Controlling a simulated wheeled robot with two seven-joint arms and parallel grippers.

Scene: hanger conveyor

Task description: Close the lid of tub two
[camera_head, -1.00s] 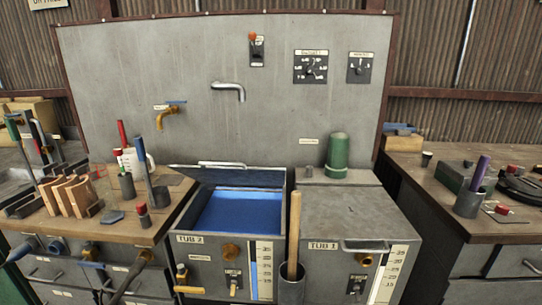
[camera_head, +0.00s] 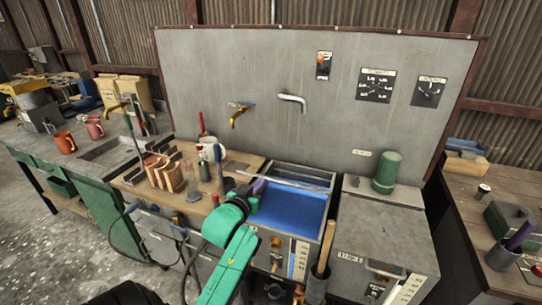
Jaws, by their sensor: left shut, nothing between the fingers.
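Tub two is the left grey tub, with blue liquid (camera_head: 298,208) showing inside. Its lid (camera_head: 300,174) stands open at the back of the tub, with a pale bar along its edge. My green left arm reaches up from the bottom of the picture. My left gripper (camera_head: 257,192) is shut and empty at the tub's left rim, beside the bench. It is small in view, and I cannot tell whether it touches the rim. The arm hides part of the tub's front left. My right gripper is not in view.
Tub one (camera_head: 382,230) stands closed to the right. A wooden handle (camera_head: 326,243) rises from a grey holder in front between the tubs. The left bench holds wooden racks (camera_head: 163,172) and tools. A tap (camera_head: 292,101) juts from the panel above. A green canister (camera_head: 386,172) stands behind tub one.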

